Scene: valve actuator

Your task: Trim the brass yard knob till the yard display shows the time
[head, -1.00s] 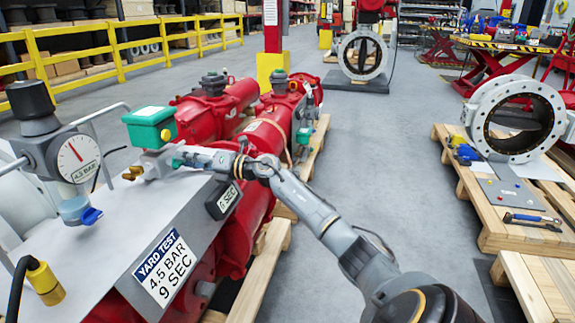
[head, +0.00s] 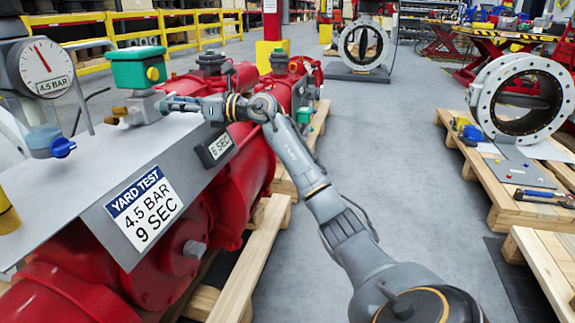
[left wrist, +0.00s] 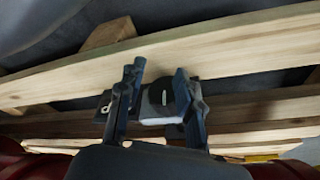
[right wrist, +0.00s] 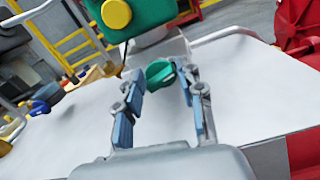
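The yard display (head: 217,146) reads "6 SEC" on the front of the grey bench. The yard test plate (head: 145,208) beside it reads "4.5 BAR 9 SEC". Brass fittings (head: 118,114) stick out left of the valve block under a green box (head: 139,67); which one is the brass knob I cannot tell. My right gripper (head: 178,103) is at the block's right side. In the right wrist view its blue-padded fingers (right wrist: 159,76) are open, with a green knob (right wrist: 160,72) between and just beyond the tips.
A pressure gauge (head: 44,65) with a blue handle stands at the left of the bench. Red actuator cylinders (head: 235,190) lie below and behind it on pallets. A flanged ring (head: 520,98) stands on a pallet at right. The grey floor between is clear.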

